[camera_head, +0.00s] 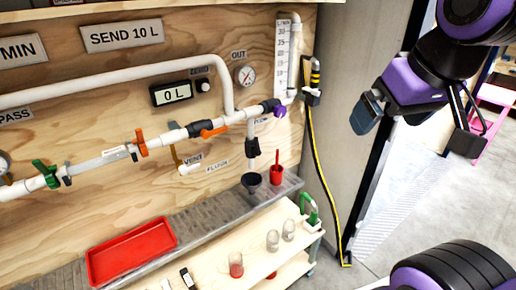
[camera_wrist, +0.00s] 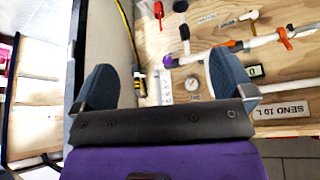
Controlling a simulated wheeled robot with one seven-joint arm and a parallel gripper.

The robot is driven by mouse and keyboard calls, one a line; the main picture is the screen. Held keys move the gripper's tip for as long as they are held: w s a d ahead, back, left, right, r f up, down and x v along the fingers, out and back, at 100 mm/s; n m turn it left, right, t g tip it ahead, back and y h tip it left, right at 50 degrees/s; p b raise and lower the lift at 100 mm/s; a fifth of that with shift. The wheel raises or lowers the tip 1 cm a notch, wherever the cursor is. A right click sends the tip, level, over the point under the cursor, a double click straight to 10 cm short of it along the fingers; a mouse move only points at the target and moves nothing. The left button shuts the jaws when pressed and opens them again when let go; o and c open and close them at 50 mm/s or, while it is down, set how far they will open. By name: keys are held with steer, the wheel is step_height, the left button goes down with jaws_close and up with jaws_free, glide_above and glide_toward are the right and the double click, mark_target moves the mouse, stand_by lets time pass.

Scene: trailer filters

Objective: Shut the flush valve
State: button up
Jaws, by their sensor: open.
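Several valves sit on the white pipe run along the plywood panel. A purple knob (camera_head: 280,111) is at the right end of the run, and it also shows in the wrist view (camera_wrist: 168,62). Below it, a black fitting (camera_head: 252,147) sits on a short vertical branch above a dark funnel (camera_head: 250,181). A small label beside this branch is partly hidden and too small to read surely, so I cannot tell which part is the flush valve. My gripper (camera_head: 415,127) is open and empty, right of the panel and apart from it. Its spread fingers show in the wrist view (camera_wrist: 165,82).
Orange handles (camera_head: 213,132) and a green handle (camera_head: 46,173) sit along the pipe. A yellow-black hose (camera_head: 318,165) hangs at the panel's right edge. Open floor lies to the right.

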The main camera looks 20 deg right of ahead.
mark_target(257, 143)
steer(key=shift+w, duration=0.15)
steer(key=c, duration=0.5)
steer(key=w, duration=0.3)
steer(key=shift+w+d+t, duration=0.15)
steer(key=shift+t, duration=0.15)
steer(key=c, duration=0.5)
steer(key=w+f+n+t, duration=0.1)
steer(key=w+f+t, duration=0.3)
steer(key=w, duration=1.1)
steer(key=w+f+n+t, duration=0.2)
steer(key=w+f, duration=0.5)
steer(key=w, duration=0.7)
steer(key=w+a+f+n+t+y, duration=0.2)
steer(key=w+f+t+y, duration=0.1)
steer(key=f, duration=0.9)
steer(key=w+a+f+n+t+y, duration=0.1)
steer(key=w+a+f+t+y, duration=0.2)
steer(key=f, duration=0.8)
steer(key=shift+g, duration=0.4)
steer(key=x, duration=0.7)
steer(key=d+x, duration=0.1)
steer(key=x, duration=0.3)
steer(key=shift+w, duration=0.15)
